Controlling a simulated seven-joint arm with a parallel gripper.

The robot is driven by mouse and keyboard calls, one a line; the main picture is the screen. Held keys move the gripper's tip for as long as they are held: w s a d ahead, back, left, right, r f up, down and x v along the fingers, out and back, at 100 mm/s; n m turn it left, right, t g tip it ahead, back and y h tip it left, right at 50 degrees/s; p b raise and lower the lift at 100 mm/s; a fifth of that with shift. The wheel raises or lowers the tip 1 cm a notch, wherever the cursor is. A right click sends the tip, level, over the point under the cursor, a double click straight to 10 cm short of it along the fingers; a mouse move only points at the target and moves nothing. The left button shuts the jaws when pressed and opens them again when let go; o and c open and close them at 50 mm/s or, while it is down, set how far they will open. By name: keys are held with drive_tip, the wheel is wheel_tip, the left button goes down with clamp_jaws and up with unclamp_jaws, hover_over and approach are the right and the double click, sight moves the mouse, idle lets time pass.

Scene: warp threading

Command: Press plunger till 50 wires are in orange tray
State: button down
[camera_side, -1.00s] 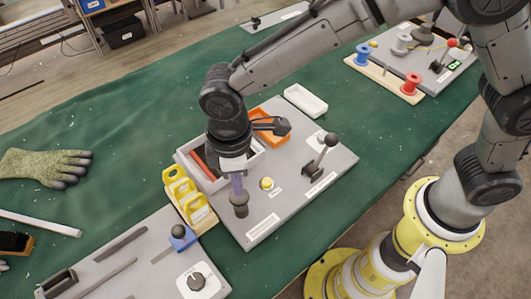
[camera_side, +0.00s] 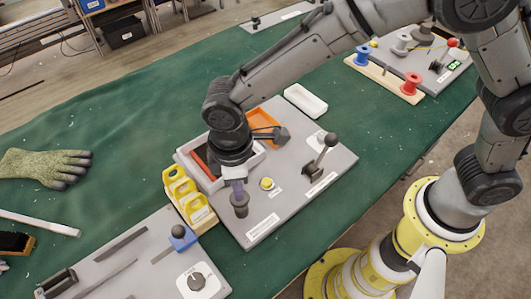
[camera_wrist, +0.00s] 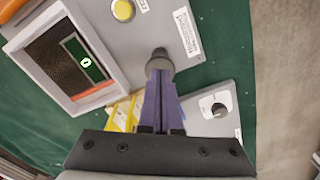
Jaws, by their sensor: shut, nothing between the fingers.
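The dark plunger (camera_side: 240,206) stands on the grey panel near its front left edge. It also shows in the wrist view (camera_wrist: 160,62). My gripper (camera_side: 238,188) is shut and empty, its purple fingers (camera_wrist: 160,88) pointing down at the plunger top. The fingertips are at or very near the plunger; contact is unclear. The orange tray (camera_side: 262,121) sits at the back of the panel, partly hidden by my arm. Its contents cannot be made out. A small display (camera_wrist: 84,61) in the pale-framed box shows what looks like a green 0.
A yellow button (camera_side: 267,184) and a black-knobbed lever (camera_side: 325,150) are right of the plunger. Yellow holders (camera_side: 182,193) stand at its left. An empty-looking white tray (camera_side: 306,100) lies behind the panel. Another panel (camera_side: 130,262) with a dial is at front left.

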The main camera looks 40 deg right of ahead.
drive_tip(key=shift+f, duration=0.75)
drive_tip(key=shift+r, duration=1.8)
drive_tip(key=shift+f, duration=0.2)
drive_tip(key=shift+f, duration=1.65)
drive_tip(key=shift+r, duration=1.85)
